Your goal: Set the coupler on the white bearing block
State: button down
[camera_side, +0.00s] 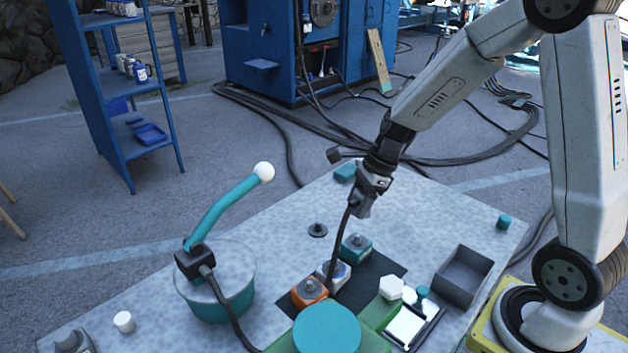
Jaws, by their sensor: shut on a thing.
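My gripper (364,199) is above the work table, shut on a small dark piece at the upper end of a black cable (340,243). I take this piece to be the coupler; the fingers hide most of it. The cable hangs from the gripper down toward the blocks, and its lower end is hard to follow there. The white bearing block (335,272) sits on a dark mat (372,284), between an orange block (309,291) and a teal block (356,247). My gripper is well above the white block and apart from it.
A teal-and-grey drum (222,300) with a white-knobbed crank (226,206) stands at left. A large teal disc (327,330) is in front. A grey open bin (463,276), a white hexagonal piece (391,287) and a small black disc part (317,230) lie around the mat.

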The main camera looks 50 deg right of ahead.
aim_at(357, 193)
jog(key=shift+r, duration=1.75)
jog(key=a+f+n+g, duration=0.2)
jog(key=a+f+n, duration=0.2)
jog(key=a+n, duration=0.2)
jog(key=a, duration=0.2)
jog(key=shift+s+a+f+n+g, duration=0.3)
jog(key=shift+s+a+f+n, duration=0.1)
jog(key=shift+f, duration=0.2)
jog(key=shift+f, duration=3.95)
jog(key=shift+y, duration=0.3)
grip_release()
